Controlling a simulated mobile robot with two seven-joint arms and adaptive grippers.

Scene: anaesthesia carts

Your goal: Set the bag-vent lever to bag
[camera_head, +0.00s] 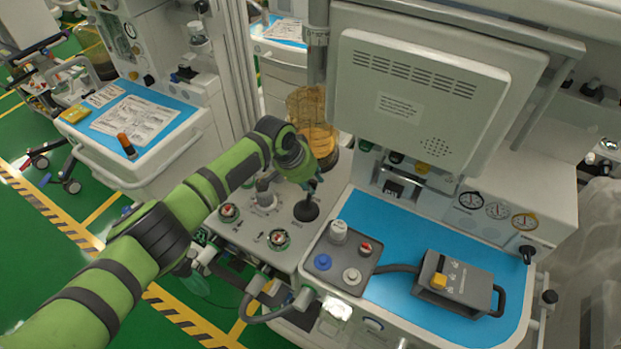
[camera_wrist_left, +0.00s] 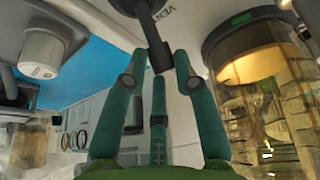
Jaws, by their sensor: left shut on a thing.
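The bag-vent lever (camera_head: 306,209) is a black lever with a round black base on the pale panel of the anaesthesia machine. In the wrist view the lever (camera_wrist_left: 152,30) runs from the panel down to a dark knob between my fingers. Printed letters, partly cut off and looking like "VENT", show beside its base. My left gripper (camera_head: 311,182) reaches over the panel from the left, and its green fingers (camera_wrist_left: 159,64) are closed around the lever's knob end. The fingertips are small in the head view. My right gripper is in neither view.
An amber canister (camera_head: 318,137) stands just behind the gripper. Red-topped knobs (camera_head: 279,239) sit in front of the lever. A grey block with coloured knobs (camera_head: 340,262) and a grey box with a yellow button (camera_head: 455,284) lie on the blue worktop (camera_head: 400,225) to the right.

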